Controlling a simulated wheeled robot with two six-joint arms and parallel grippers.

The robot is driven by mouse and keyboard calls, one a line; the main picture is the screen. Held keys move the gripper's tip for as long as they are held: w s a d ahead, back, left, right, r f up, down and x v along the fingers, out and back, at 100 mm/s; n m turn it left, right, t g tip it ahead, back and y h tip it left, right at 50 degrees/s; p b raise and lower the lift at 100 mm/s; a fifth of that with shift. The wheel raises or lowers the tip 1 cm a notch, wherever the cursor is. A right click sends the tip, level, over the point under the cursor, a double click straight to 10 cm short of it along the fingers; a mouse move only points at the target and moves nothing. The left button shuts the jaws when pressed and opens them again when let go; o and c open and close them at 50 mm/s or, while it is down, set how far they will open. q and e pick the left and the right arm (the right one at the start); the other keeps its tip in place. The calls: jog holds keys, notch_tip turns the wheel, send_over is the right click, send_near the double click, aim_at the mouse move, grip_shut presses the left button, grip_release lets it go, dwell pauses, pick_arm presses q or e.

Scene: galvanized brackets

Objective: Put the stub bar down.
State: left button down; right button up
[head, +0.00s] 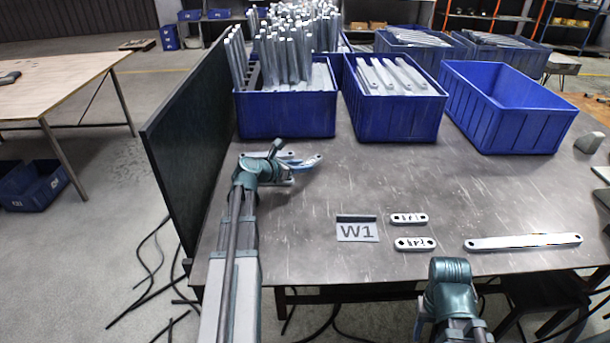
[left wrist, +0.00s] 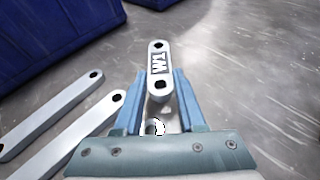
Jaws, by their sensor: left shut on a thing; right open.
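My left gripper (head: 306,163) is over the left part of the table, in front of the blue bins. In the left wrist view its two blue fingers (left wrist: 160,103) are shut on a short grey stub bar (left wrist: 158,72). The bar has a hole near each end and a dark label, and sticks out past the fingertips. A pale end with a hole (left wrist: 153,128) shows between the fingers behind it. I cannot tell whether the bar touches the table. My right gripper (head: 450,272) is at the front edge, open, its fingertips not clear.
Two longer bars (left wrist: 62,140) lie left of the gripper in the left wrist view. Two labelled short bars (head: 408,218) (head: 415,244) lie right of a W1 sign (head: 357,231). A long bar (head: 523,242) lies further right. Blue bins (head: 287,118) line the back. The table's middle is clear.

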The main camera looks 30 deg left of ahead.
aim_at(300, 180)
pick_arm(q)
jog(key=f+b, duration=0.2)
jog(key=f, duration=0.1)
jog(key=shift+s+f, duration=0.15)
jog(key=shift+s, duration=0.05)
pick_arm(e)
notch_tip(300, 180, down, 3)
jog(key=shift+s+f, duration=0.1)
jog(key=shift+s, duration=0.05)
pick_arm(q)
jog(key=shift+f, duration=0.1)
jog(key=c, duration=0.5)
grip_release()
pick_arm(e)
jog(key=shift+f, duration=0.1)
